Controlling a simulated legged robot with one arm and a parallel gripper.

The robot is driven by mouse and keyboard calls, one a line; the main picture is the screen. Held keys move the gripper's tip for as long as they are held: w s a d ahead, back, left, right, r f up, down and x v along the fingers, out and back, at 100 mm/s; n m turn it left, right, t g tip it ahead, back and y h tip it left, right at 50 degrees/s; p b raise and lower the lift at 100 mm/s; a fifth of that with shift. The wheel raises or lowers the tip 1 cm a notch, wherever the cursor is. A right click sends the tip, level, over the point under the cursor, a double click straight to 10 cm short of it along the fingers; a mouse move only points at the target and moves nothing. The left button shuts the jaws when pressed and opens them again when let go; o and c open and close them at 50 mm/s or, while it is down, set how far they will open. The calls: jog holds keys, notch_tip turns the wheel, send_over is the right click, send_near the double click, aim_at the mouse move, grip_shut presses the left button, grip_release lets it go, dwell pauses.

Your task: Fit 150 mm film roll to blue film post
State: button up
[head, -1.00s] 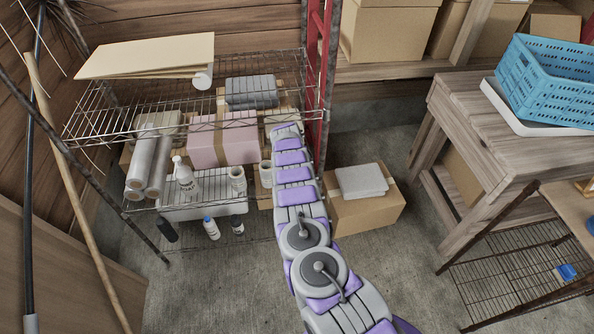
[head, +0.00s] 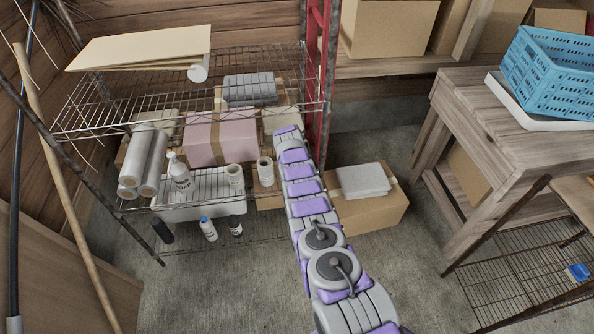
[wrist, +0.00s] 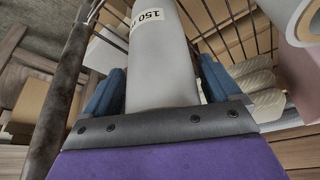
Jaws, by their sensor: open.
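A grey-white film roll (wrist: 158,55) with a white label reading "150" fills the middle of the wrist view. It lies between the two blue fingers of my gripper (wrist: 160,90), which are open, with one finger on each side. Whether either finger touches the roll cannot be told. In the head view my gripper is hidden beyond the end of my arm, at the wire rack. Two short white rolls, one (head: 235,175) and another (head: 265,171), stand on the rack's lower level left of my arm. I cannot make out a blue film post.
The wire rack (head: 85,122) holds several long rolls (head: 153,160), a pink box (head: 205,140), and a spray bottle (head: 179,180). A rusty upright (wrist: 60,95) runs close by on the left of the wrist view. A wooden table (head: 485,105) with a blue crate (head: 545,75) stands right.

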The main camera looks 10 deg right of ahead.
jog(key=shift+a, duration=0.35)
jog(key=shift+d, duration=0.3)
jog(key=c, duration=0.4)
jog(key=shift+a, duration=0.15)
jog(key=c, duration=0.9)
jog(key=shift+w+r, duration=0.1)
